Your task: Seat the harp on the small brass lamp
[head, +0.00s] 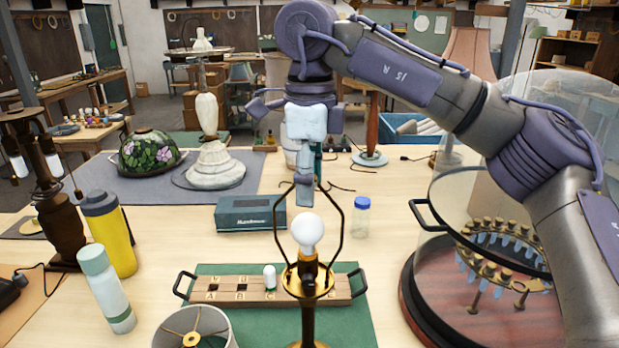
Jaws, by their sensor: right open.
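The small brass lamp (308,318) stands upright at the front centre, with a white bulb (308,232) above its brass cup. The harp (342,222), a thin dark wire loop, stands upright around the bulb. Its lower ends come down to the brass cup; I cannot tell whether they are fully seated. My right gripper (304,188) points down at the top of the harp, directly above the bulb. It is open, and its fingers overlap the harp's top, so contact there is unclear. My left gripper is not in view.
A wooden rack (225,288) lies on the green mat (350,322) behind the lamp. A blue-grey box (250,213) and a blue-capped jar (361,218) stand further back. A yellow bottle (112,240) and pale bottle (105,290) are left. A round glass-covered stand (470,320) fills the right.

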